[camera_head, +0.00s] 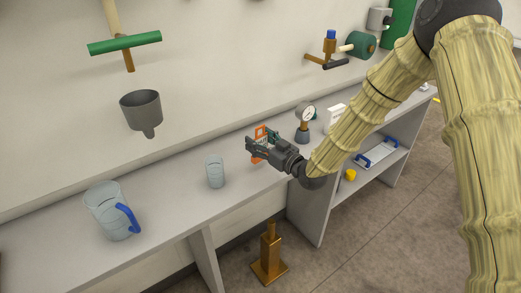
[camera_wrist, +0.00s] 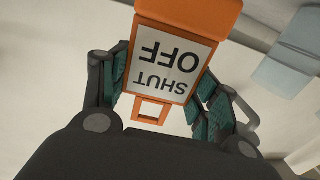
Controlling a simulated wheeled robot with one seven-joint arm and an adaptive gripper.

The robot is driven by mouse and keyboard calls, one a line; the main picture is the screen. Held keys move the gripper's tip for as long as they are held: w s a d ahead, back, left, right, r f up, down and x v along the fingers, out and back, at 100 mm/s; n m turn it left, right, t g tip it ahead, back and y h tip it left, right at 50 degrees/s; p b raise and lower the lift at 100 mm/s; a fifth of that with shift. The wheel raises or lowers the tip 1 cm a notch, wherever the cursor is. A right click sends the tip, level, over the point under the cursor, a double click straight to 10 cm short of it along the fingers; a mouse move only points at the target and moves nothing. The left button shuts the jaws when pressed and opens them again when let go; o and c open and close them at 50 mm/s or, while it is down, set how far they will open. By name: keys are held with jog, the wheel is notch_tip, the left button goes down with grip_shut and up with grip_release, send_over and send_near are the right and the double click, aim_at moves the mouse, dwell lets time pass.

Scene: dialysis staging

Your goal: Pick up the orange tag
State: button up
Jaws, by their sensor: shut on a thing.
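The orange tag (camera_wrist: 190,15) fills the upper middle of the wrist view. It carries a white label reading "SHUT OFF", upside down in the picture, and has a small square orange loop at its lower end. My gripper (camera_wrist: 160,95) has its dark green ribbed fingers on both sides of the tag, shut on it. In the head view my gripper (camera_head: 259,147) is over the counter, with the orange tag (camera_head: 260,132) showing partly between and above its fingers. I cannot tell whether the tag touches the counter.
On the counter (camera_head: 165,207) a clear cup (camera_head: 215,172) stands left of my gripper and a blue-handled jug (camera_head: 107,212) farther left. A gauge (camera_head: 305,117) stands just right. A grey funnel (camera_head: 141,110) is on the wall. A brown post (camera_head: 269,255) stands on the floor.

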jog(key=s+a+r+b+v, duration=0.1)
jog(key=b+v, duration=0.2)
jog(key=v, duration=1.3)
jog(key=shift+r, duration=0.2)
jog(key=shift+a, duration=0.15)
